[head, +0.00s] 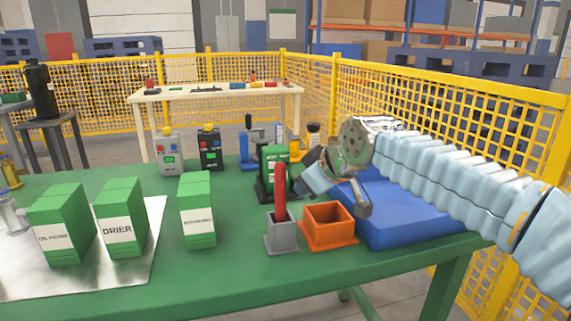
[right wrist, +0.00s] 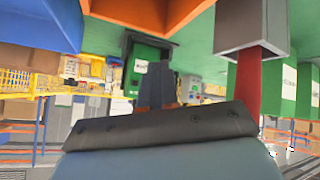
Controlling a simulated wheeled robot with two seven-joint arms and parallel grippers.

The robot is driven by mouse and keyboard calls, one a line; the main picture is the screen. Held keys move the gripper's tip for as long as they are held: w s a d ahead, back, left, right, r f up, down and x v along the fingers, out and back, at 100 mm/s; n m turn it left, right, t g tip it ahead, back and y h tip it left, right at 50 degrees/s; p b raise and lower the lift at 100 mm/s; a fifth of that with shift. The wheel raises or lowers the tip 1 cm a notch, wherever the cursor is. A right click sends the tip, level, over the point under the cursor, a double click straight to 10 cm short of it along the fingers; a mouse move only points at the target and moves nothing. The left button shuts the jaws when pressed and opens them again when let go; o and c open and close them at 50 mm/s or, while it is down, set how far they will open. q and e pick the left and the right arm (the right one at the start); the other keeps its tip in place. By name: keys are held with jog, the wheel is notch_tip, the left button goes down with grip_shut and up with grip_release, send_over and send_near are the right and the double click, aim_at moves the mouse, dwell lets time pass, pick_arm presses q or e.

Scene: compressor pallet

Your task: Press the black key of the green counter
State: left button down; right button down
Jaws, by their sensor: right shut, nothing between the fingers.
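The green counter (head: 271,156) stands on the green table, a green block with a white label in a black frame. The red handle in front covers part of it. It also shows in the right wrist view (right wrist: 141,84), which looks upside down. I cannot make out its black key clearly. My right gripper (head: 298,184) is shut and empty, coming in from the right close to the counter's right side. In the right wrist view its dark fingers (right wrist: 156,70) overlap the counter's edge; I cannot tell whether they touch. My left gripper is out of view.
A grey holder (head: 281,238) with an upright red handle (head: 280,190) and an orange bin (head: 328,233) stand in front. A blue pad (head: 405,222) lies under my right arm. Green boxes (head: 197,215) stand left; grey (head: 168,155) and black (head: 210,150) devices stand behind.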

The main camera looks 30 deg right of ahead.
aim_at(286, 164)
jog(key=w+p, duration=0.1)
jog(key=w, duration=0.1)
jog(key=w+d+p, duration=0.1)
jog(key=w, duration=0.1)
jog(key=w+p, duration=0.1)
jog(key=w, duration=0.2)
jog(key=shift+d, duration=0.35)
jog(key=shift+w+d, duration=0.15)
jog(key=shift+w, duration=0.5)
jog(key=shift+w, duration=0.1)
dwell(1.1)
jog(key=shift+w+d, duration=0.1)
jog(key=shift+w, duration=0.2)
jog(key=shift+w+d, duration=0.1)
jog(key=shift+w, duration=0.35)
dwell(0.7)
jog(key=shift+s, duration=0.1)
jog(key=shift+s+a+b, duration=0.2)
jog(key=shift+s+b, duration=0.25)
jog(key=shift+s, duration=0.3)
